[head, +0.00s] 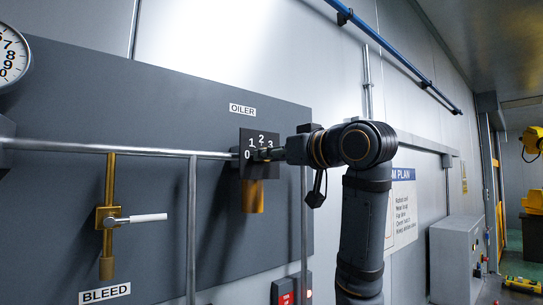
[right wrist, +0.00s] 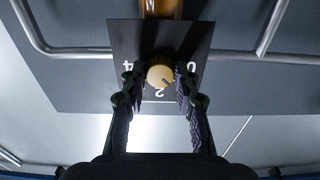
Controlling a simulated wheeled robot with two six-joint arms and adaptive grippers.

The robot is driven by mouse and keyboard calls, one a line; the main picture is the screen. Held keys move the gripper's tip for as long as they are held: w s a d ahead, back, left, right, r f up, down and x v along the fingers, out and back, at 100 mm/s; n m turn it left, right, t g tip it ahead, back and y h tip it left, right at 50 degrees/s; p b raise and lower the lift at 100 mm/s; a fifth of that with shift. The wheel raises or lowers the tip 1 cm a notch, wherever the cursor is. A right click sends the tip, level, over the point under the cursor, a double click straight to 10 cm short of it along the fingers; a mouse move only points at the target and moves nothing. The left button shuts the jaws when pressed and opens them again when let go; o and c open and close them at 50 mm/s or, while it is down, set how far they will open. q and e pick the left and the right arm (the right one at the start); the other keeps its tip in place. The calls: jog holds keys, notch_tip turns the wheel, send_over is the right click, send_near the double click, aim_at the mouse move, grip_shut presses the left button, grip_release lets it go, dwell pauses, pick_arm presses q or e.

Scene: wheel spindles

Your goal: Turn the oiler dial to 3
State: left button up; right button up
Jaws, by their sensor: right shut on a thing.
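The oiler's black dial plate (head: 247,136) is on the grey panel under the OILER label. In the head view its 0, 1, 2 and 3 show. My right gripper (head: 264,155) reaches it from the right and hides the dial there. In the right wrist view the plate (right wrist: 120,38) appears upside down, with 4 left, 2 below and 0 right. The round tan dial (right wrist: 158,70) sits between the two fingers of my right gripper (right wrist: 160,80), which is shut on it. Its dark mark slants down and right, seemingly between 2 and the hidden 1. My left gripper is out of view.
A brass cylinder (head: 253,196) hangs below the plate. Grey pipes (head: 192,225) run across and down the panel. A brass BLEED valve with a white handle (head: 148,218) is at left. A red switch box (head: 285,291) is below the oiler.

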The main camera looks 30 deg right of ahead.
grip_shut()
jog(key=m+b, duration=1.1)
jog(key=m, duration=0.6)
jog(key=shift+a, duration=0.15)
jog(key=shift+r+m, duration=0.1)
jog(key=shift+m, duration=0.4)
